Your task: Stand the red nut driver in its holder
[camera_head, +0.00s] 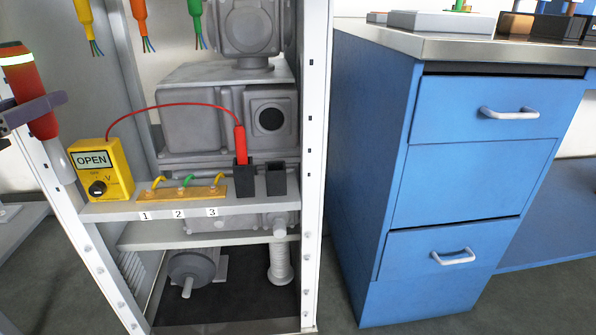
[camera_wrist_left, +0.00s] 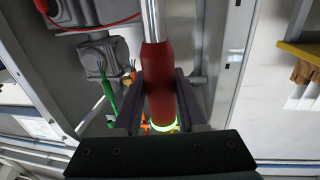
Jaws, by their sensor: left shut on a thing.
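The red nut driver (camera_head: 27,85) is at the far left of the head view, with a pale band near its top end and a grey metal shaft pointing down, slightly tilted. My left gripper (camera_head: 33,112) is shut around its handle. In the left wrist view the red handle (camera_wrist_left: 159,80) lies between the two dark fingers of my left gripper (camera_wrist_left: 160,105). Two black square holders stand on the cabinet shelf: the left one (camera_head: 244,180) has a red probe (camera_head: 240,139) in it, the right one (camera_head: 276,181) appears empty. I cannot tell which holder belongs to the nut driver.
A yellow meter reading OPEN (camera_head: 100,172) stands on the shelf (camera_head: 130,209), joined to the probe by a red cable. A terminal strip (camera_head: 190,194) sits between. Colored cables hang above. A white cabinet post (camera_head: 315,150) and blue drawers (camera_head: 470,160) stand right.

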